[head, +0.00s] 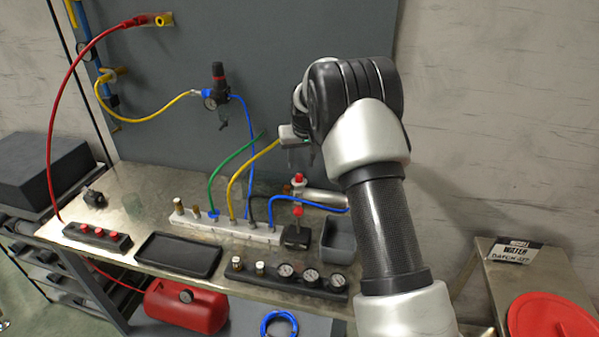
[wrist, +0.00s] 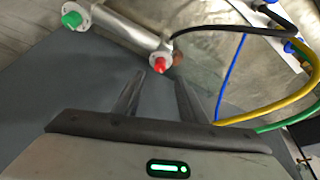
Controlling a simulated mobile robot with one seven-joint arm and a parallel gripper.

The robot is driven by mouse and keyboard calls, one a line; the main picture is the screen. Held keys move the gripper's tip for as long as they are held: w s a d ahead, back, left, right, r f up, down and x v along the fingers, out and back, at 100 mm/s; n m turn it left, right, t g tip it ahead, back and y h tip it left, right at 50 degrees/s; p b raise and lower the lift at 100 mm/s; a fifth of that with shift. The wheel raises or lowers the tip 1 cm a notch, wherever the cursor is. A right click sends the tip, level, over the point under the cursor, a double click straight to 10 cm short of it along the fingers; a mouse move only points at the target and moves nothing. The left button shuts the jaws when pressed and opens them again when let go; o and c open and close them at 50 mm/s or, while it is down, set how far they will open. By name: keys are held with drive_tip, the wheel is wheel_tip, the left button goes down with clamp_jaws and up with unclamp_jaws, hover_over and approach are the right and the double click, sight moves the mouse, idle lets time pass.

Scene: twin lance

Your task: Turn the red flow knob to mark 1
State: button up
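The red flow knob (wrist: 159,65) sits at the near end of a silver cylinder (wrist: 125,28) in the wrist view. A green knob (wrist: 71,20) is at the cylinder's other end. In the head view the red knob (head: 299,178) shows just below my gripper (head: 300,163), and the silver cylinder (head: 325,197) is partly hidden by my arm. My gripper (wrist: 160,80) is open, its two fingers apart and empty. The red knob appears just beyond the fingertips, roughly between them. I cannot tell whether they touch it. The knob's marks are not readable.
Blue, yellow and green hoses rise from a white manifold (head: 190,224) near the cylinder. A black block with a red top (head: 297,236) and a grey bin (head: 338,243) stand in front. A black tray (head: 178,256) and gauge panel (head: 285,283) lie near the bench edge.

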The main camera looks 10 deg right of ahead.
sight(299, 175)
drive_tip(key=x, duration=0.7)
drive_tip(key=shift+w+f+p, duration=0.1)
drive_tip(key=shift+f+p, duration=0.2)
clamp_jaws()
